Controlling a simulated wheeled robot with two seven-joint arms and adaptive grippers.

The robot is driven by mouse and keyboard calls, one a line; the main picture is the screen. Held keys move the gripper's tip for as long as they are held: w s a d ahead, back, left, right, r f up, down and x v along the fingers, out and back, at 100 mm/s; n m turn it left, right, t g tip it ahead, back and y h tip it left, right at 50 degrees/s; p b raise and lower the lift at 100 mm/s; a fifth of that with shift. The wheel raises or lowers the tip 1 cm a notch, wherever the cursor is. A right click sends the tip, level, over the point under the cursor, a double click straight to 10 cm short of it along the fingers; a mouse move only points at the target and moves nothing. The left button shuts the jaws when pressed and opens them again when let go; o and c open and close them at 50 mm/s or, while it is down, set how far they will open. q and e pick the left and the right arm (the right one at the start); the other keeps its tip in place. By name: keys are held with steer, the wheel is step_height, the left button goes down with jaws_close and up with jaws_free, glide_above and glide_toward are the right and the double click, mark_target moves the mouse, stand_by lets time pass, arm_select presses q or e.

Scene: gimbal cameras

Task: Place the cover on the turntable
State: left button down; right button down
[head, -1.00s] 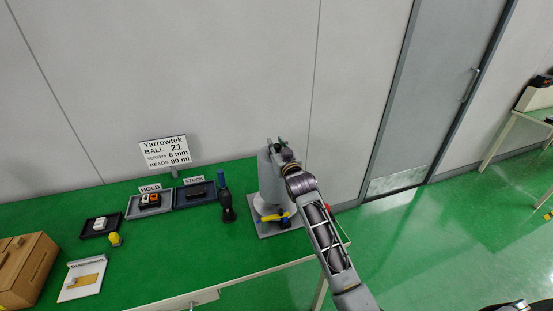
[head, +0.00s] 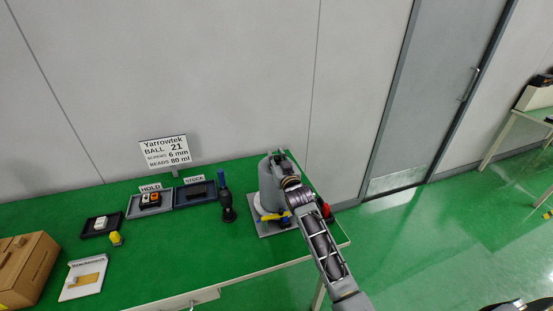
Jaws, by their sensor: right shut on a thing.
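The cover (head: 268,184) is a grey, upright, rounded cylinder in the head view, at the right end of the green table. My right gripper (head: 279,157) is shut on the cover near its top; my own wrist hides the cover's right side. The turntable is below the cover, with a pale rim (head: 257,204) showing at the lower left, above a grey base plate (head: 266,231). I cannot tell whether the cover's lower edge touches the turntable. My left gripper is not in view.
A yellow and blue tool (head: 273,217) lies at the base plate's front. A dark bottle-like tool (head: 228,208) stands just left. HOLD (head: 140,213) and STOCK (head: 181,205) trays lie farther left, with a cardboard box (head: 28,265) at far left. The table's front middle is clear.

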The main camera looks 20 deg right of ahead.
steer(key=shift+f, duration=0.15)
steer(key=c, duration=1.2)
jaws_free()
steer(key=shift+o, duration=0.2)
steer(key=shift+s, duration=1)
steer(key=s+b, duration=0.1)
steer(key=s, duration=0.9)
steer(key=shift+d, duration=0.15)
